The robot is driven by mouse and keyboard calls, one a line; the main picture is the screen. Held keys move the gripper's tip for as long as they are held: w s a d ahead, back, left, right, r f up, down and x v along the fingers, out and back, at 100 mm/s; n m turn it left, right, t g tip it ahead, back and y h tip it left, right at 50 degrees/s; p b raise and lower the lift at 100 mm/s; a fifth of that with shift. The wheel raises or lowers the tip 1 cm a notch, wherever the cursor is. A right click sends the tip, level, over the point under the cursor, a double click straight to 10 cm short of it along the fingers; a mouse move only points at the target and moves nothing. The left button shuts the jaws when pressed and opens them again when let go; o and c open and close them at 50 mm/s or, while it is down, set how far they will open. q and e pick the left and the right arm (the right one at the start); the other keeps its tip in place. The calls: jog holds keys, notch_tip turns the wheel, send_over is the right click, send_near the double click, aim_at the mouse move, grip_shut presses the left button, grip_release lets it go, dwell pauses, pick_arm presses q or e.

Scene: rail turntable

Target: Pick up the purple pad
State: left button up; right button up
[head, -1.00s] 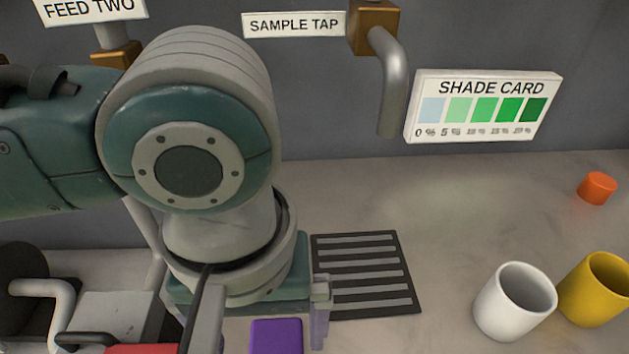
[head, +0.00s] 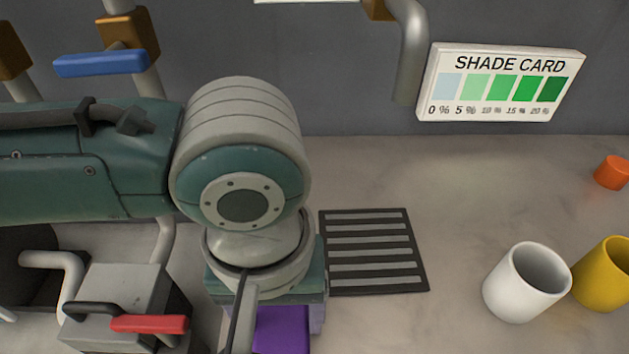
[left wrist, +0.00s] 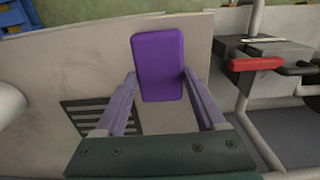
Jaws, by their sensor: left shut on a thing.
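The purple pad (head: 283,332) is a flat rounded block at the bottom of the head view, just under my left gripper (head: 281,322). The gripper's palm hides its far end. In the left wrist view the pad (left wrist: 158,62) lies between the two fingertips of the left gripper (left wrist: 159,78), which is shut on it. Whether the pad touches the counter or is lifted, I cannot tell. My right gripper is not in view.
A dark slotted grate (head: 424,285) lies right of the gripper. A white mug (head: 515,295), a yellow mug (head: 606,275) and an orange cap (head: 612,172) stand further right. A grey box with a red lever (head: 150,324) is at left. The middle counter is clear.

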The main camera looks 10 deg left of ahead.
aim_at(281, 325)
pick_arm(q)
jog(key=c, duration=0.6)
jog(key=shift+r, duration=0.1)
notch_tip(281, 325, up, 20)
jog(key=p, duration=0.4)
